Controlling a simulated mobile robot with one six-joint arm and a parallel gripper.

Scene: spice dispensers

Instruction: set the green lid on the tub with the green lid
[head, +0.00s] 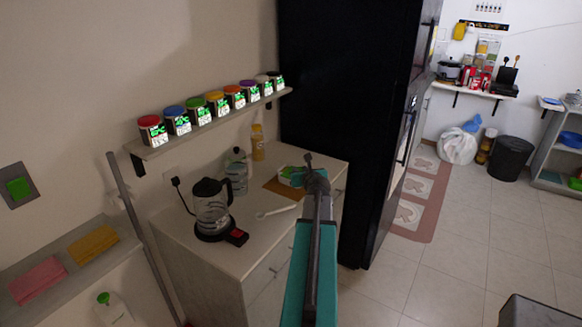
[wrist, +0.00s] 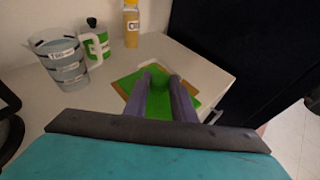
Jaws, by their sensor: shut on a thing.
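My gripper (head: 310,178) reaches over the right end of the counter and is shut on the green lid. The fingers hide part of the lid and tub. I cannot tell whether the lid touches the tub.
A shelf (head: 165,146) of spice jars is above. A black fridge (head: 340,100) rises close on the right.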

